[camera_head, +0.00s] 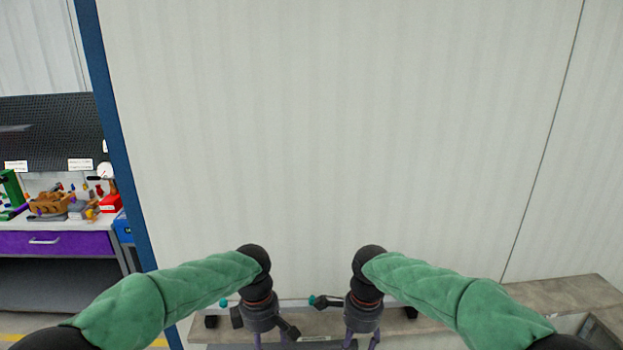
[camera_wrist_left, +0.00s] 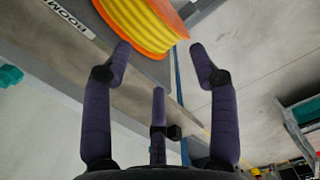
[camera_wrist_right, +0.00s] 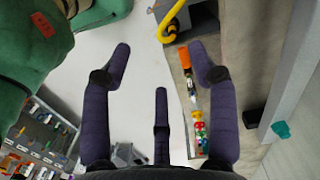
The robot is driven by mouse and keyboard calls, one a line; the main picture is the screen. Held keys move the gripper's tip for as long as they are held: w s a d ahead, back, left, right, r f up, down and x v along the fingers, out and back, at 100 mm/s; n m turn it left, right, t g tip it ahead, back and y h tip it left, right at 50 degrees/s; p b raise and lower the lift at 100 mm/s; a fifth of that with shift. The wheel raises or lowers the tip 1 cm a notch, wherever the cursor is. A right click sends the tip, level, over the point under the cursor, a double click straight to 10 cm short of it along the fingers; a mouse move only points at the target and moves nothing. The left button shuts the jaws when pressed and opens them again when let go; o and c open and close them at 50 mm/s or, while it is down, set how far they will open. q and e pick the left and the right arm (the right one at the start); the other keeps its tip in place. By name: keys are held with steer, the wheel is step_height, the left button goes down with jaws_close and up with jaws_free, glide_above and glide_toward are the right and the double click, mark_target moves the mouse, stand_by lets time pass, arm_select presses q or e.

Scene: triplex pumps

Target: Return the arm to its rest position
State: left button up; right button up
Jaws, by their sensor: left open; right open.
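Both my arms, in green sleeves, reach forward in the head view with forearms raised and bent. My left gripper (camera_head: 270,344) hangs down at the bottom centre, and its fingertips are cut off by the frame. In the left wrist view its purple fingers (camera_wrist_left: 160,58) are spread with nothing between them. My right gripper (camera_head: 361,344) hangs down beside it to the right, a short gap apart. In the right wrist view its purple fingers (camera_wrist_right: 162,58) are also spread and empty.
A pale wall panel (camera_head: 330,140) fills most of the head view, above a grey ledge (camera_head: 560,293). A workbench with a purple drawer (camera_head: 55,243) stands at left. A yellow and orange reel (camera_wrist_left: 143,25) lies beyond the left fingers. A yellow hook-shaped part (camera_wrist_right: 170,18) shows beyond the right ones.

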arm_select(q)
steer(key=s+d+f+m+h, duration=0.1)
steer(key=s+f+m, duration=0.25)
steer(key=f, duration=0.85)
steer(key=s+f+m+h, duration=0.2)
steer(key=s+f+m, duration=0.15)
steer(key=f, duration=0.85)
arm_select(e)
steer(key=s+a+f+n+y, duration=0.1)
steer(key=s+f+n, duration=0.2)
steer(key=f, duration=0.9)
steer(key=s+a+f+n+y, duration=0.1)
steer(key=s+f+n, duration=0.25)
steer(key=f, duration=0.85)
arm_select(q)
steer(key=s+f+m, duration=0.6)
steer(key=s+f, duration=0.7)
steer(key=s, duration=0.2)
steer(key=shift+a+t, duration=0.3)
steer(key=shift+a, duration=0.1)
arm_select(e)
steer(key=s+d+f+n+y, duration=0.1)
steer(key=s+f+n, duration=0.4)
steer(key=s+f, duration=0.7)
steer(key=s, duration=0.3)
steer(key=shift+s+d+f+n+t, duration=0.3)
steer(key=shift+d+n, duration=0.05)
